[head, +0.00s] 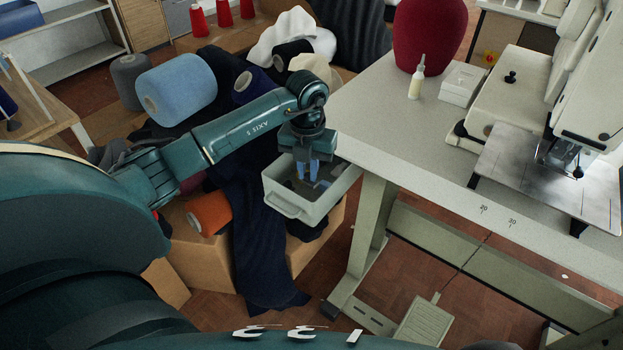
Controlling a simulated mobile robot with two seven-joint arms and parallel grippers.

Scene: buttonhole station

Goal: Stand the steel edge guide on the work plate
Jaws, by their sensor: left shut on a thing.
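My left gripper (307,178) points down into a grey bin (289,205) beside the table's left edge. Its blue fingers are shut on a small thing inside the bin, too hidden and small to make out. I cannot pick out the steel edge guide for certain anywhere in view. The shiny metal work plate (520,168) lies under the head of the sewing machine (590,95) at the right, far from my gripper. My right gripper is not in view.
The grey table (400,140) has clear room at its front left. A small bottle (416,80), a white box (462,85) and a red rounded form (428,35) stand at its back. Yarn cones, such as a blue one (178,87), and dark cloth (262,240) crowd the left.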

